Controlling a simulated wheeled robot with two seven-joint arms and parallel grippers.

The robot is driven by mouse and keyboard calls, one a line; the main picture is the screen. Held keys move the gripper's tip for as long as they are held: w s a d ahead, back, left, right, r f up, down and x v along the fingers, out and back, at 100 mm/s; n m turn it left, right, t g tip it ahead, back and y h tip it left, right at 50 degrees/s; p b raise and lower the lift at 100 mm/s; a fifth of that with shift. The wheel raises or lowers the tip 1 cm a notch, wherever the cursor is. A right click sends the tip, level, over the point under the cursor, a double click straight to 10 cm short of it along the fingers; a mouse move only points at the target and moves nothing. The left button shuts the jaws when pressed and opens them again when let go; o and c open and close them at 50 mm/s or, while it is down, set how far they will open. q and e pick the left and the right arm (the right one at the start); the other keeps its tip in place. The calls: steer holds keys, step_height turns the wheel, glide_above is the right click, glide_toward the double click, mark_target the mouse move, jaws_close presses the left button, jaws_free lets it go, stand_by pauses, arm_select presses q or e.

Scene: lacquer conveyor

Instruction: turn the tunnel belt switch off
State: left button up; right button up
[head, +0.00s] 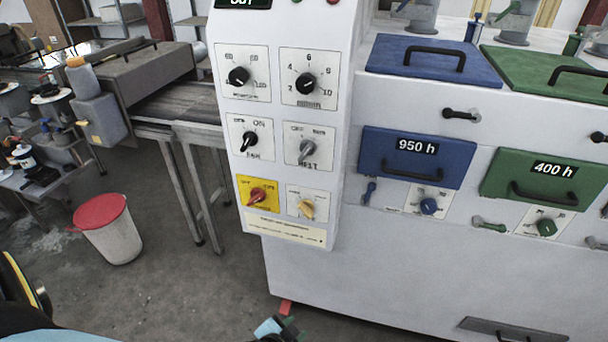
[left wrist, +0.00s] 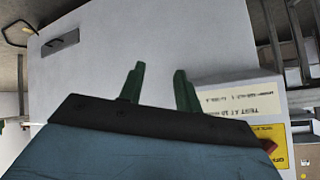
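The control panel (head: 234,200) is a white box with rows of knobs. Its lower rows have a black switch marked FAN (head: 250,140), a grey switch (head: 308,150), a red switch on a yellow plate (head: 257,195) and a cream switch (head: 306,208). Labels by the grey and cream switches are too blurred to read surely, so I cannot tell which is the tunnel belt's. My left gripper (head: 287,322) is low, below the panel. In the left wrist view its green fingers (left wrist: 158,88) are apart and empty, with the panel's text plate (left wrist: 238,98) beyond. My right gripper is not seen.
A conveyor (head: 180,105) with metal legs runs left of the panel. A white bin with a red lid (head: 100,212) stands on the floor. Blue (head: 418,158) and green (head: 545,180) drawers lie right of the panel. The floor below the panel is mostly clear.

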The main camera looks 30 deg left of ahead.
arm_select(q)
steer(key=w+a+r+t+y+p, duration=0.15)
steer(key=w+r, duration=0.25)
steer(key=r, duration=0.6)
steer(key=w+a+r+t, duration=0.1)
steer(key=w+r+t, duration=0.2)
steer(key=r, duration=0.8)
steer(key=n+t+y, duration=0.1)
steer(key=t+y, duration=0.2)
glide_toward(305, 154)
steer(key=shift+h, duration=0.25)
steer(key=p+x, duration=0.2)
steer(key=x, duration=0.7)
steer(key=shift+w+a+r, duration=0.1)
steer(key=shift+a, duration=0.05)
steer(key=shift+c, duration=0.3)
jaws_close()
